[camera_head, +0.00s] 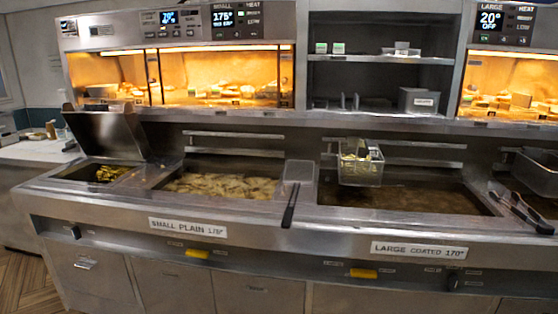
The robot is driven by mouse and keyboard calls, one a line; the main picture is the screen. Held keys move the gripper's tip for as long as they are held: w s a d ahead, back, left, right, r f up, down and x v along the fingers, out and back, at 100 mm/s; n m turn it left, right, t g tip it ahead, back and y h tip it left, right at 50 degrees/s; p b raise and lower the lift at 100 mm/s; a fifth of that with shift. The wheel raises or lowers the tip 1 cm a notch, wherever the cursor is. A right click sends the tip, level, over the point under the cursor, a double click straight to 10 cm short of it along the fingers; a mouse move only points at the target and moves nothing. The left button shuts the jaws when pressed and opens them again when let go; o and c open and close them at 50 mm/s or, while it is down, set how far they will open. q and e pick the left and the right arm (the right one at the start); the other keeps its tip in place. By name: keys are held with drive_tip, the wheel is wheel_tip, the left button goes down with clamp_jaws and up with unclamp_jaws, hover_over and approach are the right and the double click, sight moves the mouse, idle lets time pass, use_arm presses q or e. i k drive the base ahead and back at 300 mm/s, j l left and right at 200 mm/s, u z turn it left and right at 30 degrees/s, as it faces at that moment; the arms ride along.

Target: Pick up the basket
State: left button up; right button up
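A wire basket (361,170) with some yellowish food showing at its top hangs at the back of the right-hand vat, above dark oil (405,196). A third, darker basket (540,171) is partly in view at the far right edge. The task does not say which basket is meant. Neither of my grippers shows in the head view.
Pale pieces float in the middle vat (222,186). A raised metal lid (108,135) stands by the small left vat (104,174). Black-handled tongs (525,214) lie on the right counter. Lit warming cabinets and grey shelves (380,60) are behind. The front ledge is mostly clear.

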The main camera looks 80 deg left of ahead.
sight(360, 162)
drive_tip(key=u, duration=2.05)
drive_tip(key=i+l+u, duration=0.1)
drive_tip(key=i+l, duration=0.25)
drive_tip(key=i+l+u, duration=0.1)
drive_tip(key=i+l, duration=0.2)
drive_tip(key=l, duration=0.15)
drive_tip(key=i+l, duration=0.3)
drive_tip(key=l, duration=0.15)
drive_tip(key=i+l+u, duration=0.15)
drive_tip(key=i+l, duration=0.15)
drive_tip(key=l, duration=0.15)
